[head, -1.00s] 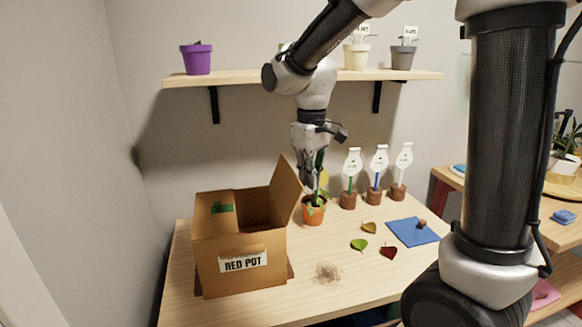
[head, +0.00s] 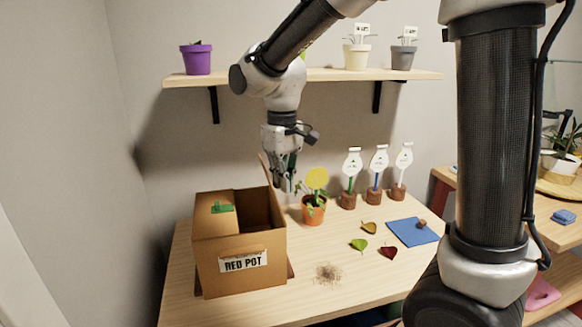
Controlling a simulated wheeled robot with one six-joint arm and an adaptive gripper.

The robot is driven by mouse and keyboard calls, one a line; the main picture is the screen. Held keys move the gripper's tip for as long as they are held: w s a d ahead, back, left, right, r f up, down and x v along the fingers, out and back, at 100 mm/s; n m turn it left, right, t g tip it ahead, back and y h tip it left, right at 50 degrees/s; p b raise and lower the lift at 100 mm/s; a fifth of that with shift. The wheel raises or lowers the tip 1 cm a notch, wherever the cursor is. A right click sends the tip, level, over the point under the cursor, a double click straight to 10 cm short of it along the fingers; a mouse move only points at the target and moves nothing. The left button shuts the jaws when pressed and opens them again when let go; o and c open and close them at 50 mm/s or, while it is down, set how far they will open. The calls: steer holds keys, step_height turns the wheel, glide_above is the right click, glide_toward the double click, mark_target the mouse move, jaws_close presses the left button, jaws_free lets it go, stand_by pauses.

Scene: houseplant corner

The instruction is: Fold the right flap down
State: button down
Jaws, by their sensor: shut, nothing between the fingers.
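The brown cardboard box (head: 240,270) with a "RED POT" label stands on the left of the table, its top partly open on the right. Its left top part (head: 215,224) lies flat, with a piece of green tape (head: 222,208) on it. The right flap (head: 264,170) stands up steeply and shows as a thin, nearly edge-on strip. My gripper (head: 286,186) is shut and empty, pointing down just right of the flap. I cannot tell whether it touches the flap.
An orange pot (head: 313,214) with a plant and yellow disc stands close right of my gripper. A shelf (head: 330,75) with pots hangs above.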

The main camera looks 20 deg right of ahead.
steer(key=shift+a, duration=2.9)
steer(key=shift+r, duration=0.1)
step_height(320, 180, up, 9)
